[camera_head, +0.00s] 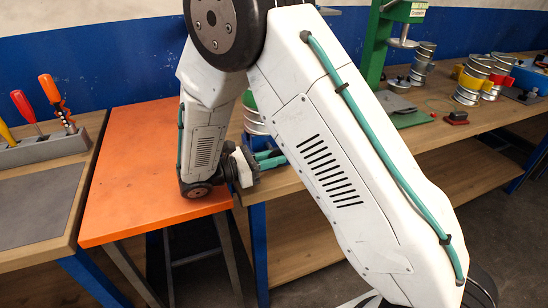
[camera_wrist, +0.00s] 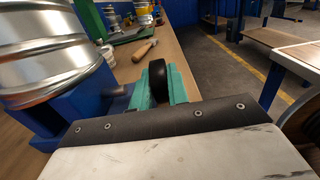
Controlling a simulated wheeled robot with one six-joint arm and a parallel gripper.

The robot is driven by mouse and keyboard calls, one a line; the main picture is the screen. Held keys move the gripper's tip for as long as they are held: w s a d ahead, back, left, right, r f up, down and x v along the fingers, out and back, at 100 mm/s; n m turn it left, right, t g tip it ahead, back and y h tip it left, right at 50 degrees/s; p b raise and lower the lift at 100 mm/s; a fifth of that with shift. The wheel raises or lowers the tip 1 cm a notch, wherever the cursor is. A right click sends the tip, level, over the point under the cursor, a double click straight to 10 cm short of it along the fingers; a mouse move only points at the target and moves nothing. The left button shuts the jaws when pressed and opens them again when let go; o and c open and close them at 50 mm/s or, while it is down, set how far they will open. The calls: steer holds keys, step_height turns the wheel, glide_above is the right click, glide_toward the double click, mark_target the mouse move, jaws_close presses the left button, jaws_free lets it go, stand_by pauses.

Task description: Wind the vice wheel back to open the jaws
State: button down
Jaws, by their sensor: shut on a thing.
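The vice wheel (camera_wrist: 158,82) shows in the wrist view as a dark, rounded piece between the teal fingers of my gripper (camera_wrist: 160,84). My gripper is shut on it. The blue vice (camera_wrist: 72,112) stands at the left of the wrist view, with a short dark shaft (camera_wrist: 119,91) on its near side. Its jaws cannot be made out. In the head view my gripper (camera_head: 272,160) reaches over the wooden bench, its teal fingers partly hidden by my arm.
A wooden-handled tool (camera_wrist: 145,50) lies on the bench beyond my fingers. An orange table (camera_head: 135,165) stands left of the bench.

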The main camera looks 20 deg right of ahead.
stand_by(0.4)
steer(key=c, duration=1.4)
jaws_free()
steer(key=shift+o, duration=0.2)
steer(key=shift+a+f, duration=0.15)
steer(key=shift+a, duration=3.75)
